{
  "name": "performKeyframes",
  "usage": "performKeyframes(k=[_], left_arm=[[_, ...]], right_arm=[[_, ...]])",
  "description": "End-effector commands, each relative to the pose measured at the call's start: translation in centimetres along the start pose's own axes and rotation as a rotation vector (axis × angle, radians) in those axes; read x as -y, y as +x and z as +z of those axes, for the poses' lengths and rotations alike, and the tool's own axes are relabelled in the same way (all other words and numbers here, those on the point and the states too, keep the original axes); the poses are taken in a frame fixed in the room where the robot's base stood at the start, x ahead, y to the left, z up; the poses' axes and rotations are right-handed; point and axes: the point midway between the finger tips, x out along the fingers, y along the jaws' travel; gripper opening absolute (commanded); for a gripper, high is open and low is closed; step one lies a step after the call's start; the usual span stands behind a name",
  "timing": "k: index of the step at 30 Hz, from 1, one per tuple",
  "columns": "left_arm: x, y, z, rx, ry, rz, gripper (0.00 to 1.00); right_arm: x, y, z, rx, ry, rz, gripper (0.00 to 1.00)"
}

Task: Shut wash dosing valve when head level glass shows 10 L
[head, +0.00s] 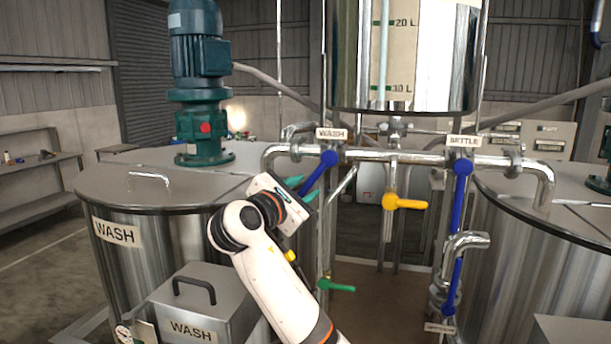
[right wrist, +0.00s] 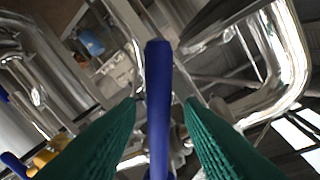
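The wash dosing valve has a blue handle (head: 318,172) under a WASH tag (head: 332,134). The handle slants down to the left from its pivot on the horizontal pipe. My right gripper (head: 300,190) is at the handle's lower end with green fingers apart. In the right wrist view the blue handle (right wrist: 158,95) stands between the two fingers of the gripper (right wrist: 160,108), with gaps visible on both sides. The head tank's level glass (head: 383,50) shows 20 L and 30 L marks; its upper part is cut off, and I cannot tell the liquid level. My left gripper is out of view.
A second blue handle (head: 461,185) hangs straight down under a SETTLE tag (head: 464,141). A yellow handle (head: 405,203) and a green handle (head: 337,286) sit on pipes below. The WASH tank (head: 120,262) with its green motor (head: 200,60) stands left, another tank (head: 540,270) right.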

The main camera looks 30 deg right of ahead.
Motion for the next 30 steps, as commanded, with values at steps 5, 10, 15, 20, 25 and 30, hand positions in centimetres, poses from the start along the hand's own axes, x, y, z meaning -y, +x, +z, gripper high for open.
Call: performKeyframes(k=[5, 10, 15, 20, 25, 30], left_arm=[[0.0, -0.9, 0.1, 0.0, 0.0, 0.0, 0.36], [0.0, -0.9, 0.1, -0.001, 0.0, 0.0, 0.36], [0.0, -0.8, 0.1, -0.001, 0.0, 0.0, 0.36], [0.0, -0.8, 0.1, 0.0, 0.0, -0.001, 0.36], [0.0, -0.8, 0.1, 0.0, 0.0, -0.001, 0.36], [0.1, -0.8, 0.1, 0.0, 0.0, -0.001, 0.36]], right_arm=[[0.1, 1.4, -0.1, 0.0, -0.001, 0.0, 0.34], [0.0, 1.7, 0.1, 0.001, 0.0, 0.0, 0.34], [0.0, 1.6, 0.1, 0.001, 0.0, 0.0, 0.29], [0.0, 1.6, 0.1, 0.0, 0.001, 0.0, 0.03], [0.0, 1.6, 0.0, 0.0, 0.001, 0.0, 0.0], [-0.1, 1.8, 0.0, -0.002, -0.006, -0.001, 0.0]])
